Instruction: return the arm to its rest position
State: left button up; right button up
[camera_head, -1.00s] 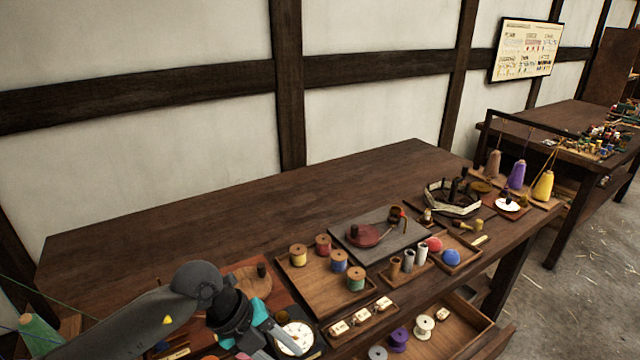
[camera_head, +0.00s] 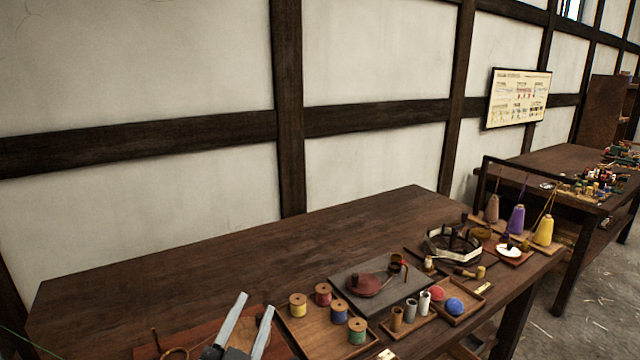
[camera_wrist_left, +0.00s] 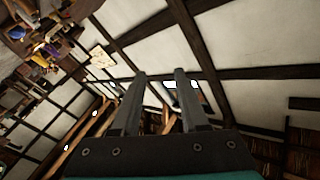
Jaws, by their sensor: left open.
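My left gripper (camera_head: 247,318) shows at the bottom of the head view. Its two pale fingers point up and stand apart with nothing between them. It is in front of the near left part of the dark wooden table, left of the tray of thread spools (camera_head: 321,337). In the left wrist view the same gripper (camera_wrist_left: 160,78) has its two fingers apart and empty, with the wall and roof beams behind them. The rest of my left arm is below the frame. My right gripper is in neither view.
The long wooden table (camera_head: 240,256) has bare room at its back left. A grey slab (camera_head: 402,289) with a red disc, small balls (camera_head: 454,305) and thread cones (camera_head: 543,231) stand to the right. A timber-framed wall (camera_head: 370,160) rises behind.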

pick_arm(q)
jog(key=s+a+f+n+g+y, duration=0.25)
jog(key=s+a+f+g, duration=0.2)
jog(key=f, duration=0.25)
jog(key=s+a+f+n+g+y, duration=0.25)
jog(key=s+f+g, duration=0.2)
jog(key=f, duration=0.25)
jog(key=s+d+f+g+h, duration=0.1)
jog(key=s+f+g+h, duration=0.35)
jog(key=s, duration=1.05)
notch_tip(320, 180, down, 26)
jog(key=s+r+g+y+b, duration=0.1)
jog(key=s+g+y+b, duration=0.1)
jog(key=g, duration=0.1)
jog(key=s+a+f+g+b, duration=0.1)
jog(key=s+a+f, duration=0.1)
jog(key=s+f, duration=1.3)
jog(key=shift+a+f, duration=0.25)
jog(key=shift+f, duration=0.15)
jog(key=shift+s, duration=0.1)
